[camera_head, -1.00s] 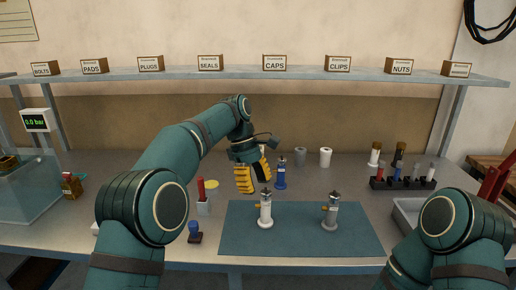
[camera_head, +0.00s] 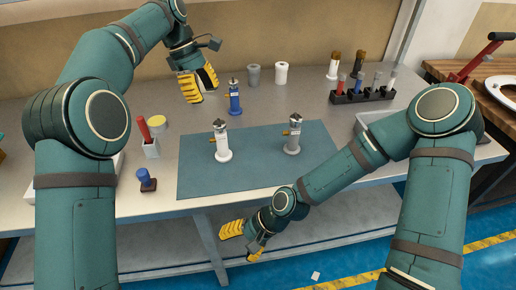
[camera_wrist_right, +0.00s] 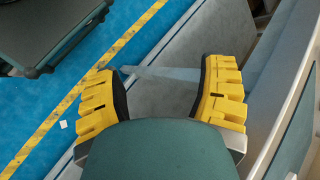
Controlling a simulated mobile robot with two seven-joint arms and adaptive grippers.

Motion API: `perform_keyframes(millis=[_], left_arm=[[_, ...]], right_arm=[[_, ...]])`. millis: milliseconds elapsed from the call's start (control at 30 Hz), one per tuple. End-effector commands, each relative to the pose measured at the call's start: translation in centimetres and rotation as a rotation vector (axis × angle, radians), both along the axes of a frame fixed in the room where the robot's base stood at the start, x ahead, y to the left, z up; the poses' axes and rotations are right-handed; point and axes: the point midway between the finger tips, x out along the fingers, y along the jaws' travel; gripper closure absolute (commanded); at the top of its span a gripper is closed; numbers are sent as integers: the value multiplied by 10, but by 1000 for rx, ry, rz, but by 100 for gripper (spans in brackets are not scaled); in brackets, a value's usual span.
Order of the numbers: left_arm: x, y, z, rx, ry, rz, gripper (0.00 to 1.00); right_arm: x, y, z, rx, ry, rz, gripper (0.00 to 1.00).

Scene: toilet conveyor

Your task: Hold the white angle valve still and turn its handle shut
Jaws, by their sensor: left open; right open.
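The white angle valve (camera_head: 222,141) stands upright on the left part of the blue-grey mat (camera_head: 255,172). Its dark handle is on top and a small brass outlet points left. My left gripper (camera_head: 197,86) is open and empty, behind and left of the valve, above the table. My right gripper (camera_head: 243,241) is open and empty, low in front of the table's front edge and below the tabletop. Its yellow fingers also show spread apart in the right wrist view (camera_wrist_right: 163,90), with nothing between them.
A grey valve (camera_head: 292,135) stands on the mat's right part and a blue one (camera_head: 234,98) behind the mat. A red-handled tool (camera_head: 148,140) and a blue-knobbed stamp (camera_head: 146,181) stand left. A dark rack (camera_head: 362,96) is at back right. The mat's front is clear.

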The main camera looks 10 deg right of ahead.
Motion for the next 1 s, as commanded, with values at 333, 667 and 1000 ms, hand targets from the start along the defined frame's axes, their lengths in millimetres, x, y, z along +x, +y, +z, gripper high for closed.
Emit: perform_keyframes(millis=[333, 667, 1000], left_arm=[[0, 0, 0, 0, 0, 0, 54], [0, 0, 0, 0, 0, 0, 54], [0, 0, 0, 0, 0, 0, 54]], right_arm=[[20, 1, 95, 107, 248, -151, 29], [96, -31, 137, 290, 479, -743, 29], [164, -79, 151, 616, 672, -1241, 29]])
